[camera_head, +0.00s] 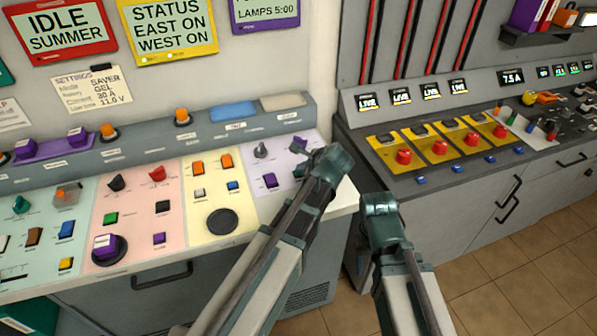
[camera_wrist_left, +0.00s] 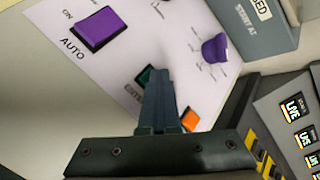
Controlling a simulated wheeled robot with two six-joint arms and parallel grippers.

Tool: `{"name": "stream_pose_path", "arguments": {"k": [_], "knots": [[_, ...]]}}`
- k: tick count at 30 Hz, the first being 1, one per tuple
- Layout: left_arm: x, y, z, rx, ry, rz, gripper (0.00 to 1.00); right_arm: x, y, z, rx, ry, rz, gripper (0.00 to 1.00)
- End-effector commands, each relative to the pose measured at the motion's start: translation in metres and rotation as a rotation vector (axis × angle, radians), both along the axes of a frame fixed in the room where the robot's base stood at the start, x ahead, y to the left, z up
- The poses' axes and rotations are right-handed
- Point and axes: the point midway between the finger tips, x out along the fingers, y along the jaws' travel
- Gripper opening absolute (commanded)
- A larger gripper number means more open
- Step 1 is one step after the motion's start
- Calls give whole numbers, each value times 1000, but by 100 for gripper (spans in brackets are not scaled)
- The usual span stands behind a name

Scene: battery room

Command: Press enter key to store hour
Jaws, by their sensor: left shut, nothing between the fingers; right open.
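The green enter key (camera_wrist_left: 147,76) shows in the left wrist view on the pale lilac panel, with an "ENTER" label beside it partly hidden. My left gripper (camera_wrist_left: 160,76) is shut and empty, its fingertips right beside the green key and partly covering it. I cannot tell whether they touch it. In the head view my left gripper (camera_head: 326,165) is over the right end of the lilac panel (camera_head: 274,205) and hides the key. My right gripper (camera_head: 380,205) is open and empty, in front of the gap between the two consoles.
Around the key are a purple AUTO/ON rocker (camera_wrist_left: 97,28), a purple knob (camera_wrist_left: 215,47) and an orange button (camera_wrist_left: 190,119). A grey cabinet with red buttons (camera_head: 404,157) stands to the right. Open tiled floor (camera_head: 520,275) lies at the lower right.

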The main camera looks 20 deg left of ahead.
Motion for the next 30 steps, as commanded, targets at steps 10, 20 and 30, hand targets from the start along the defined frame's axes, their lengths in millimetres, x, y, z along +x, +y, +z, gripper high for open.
{"name": "stream_pose_path", "arguments": {"k": [10, 20, 30], "knots": [[0, 0, 15, 0, 0, 0, 0, 0, 0, 15, 0, 0, 0, 50], [0, 0, 17, 0, 0, 0, 0, 0, 0, 17, 0, 0, 0, 50], [0, 0, 47, 0, 0, 0, 0, 0, 0, 47, 0, 0, 0, 50]]}}
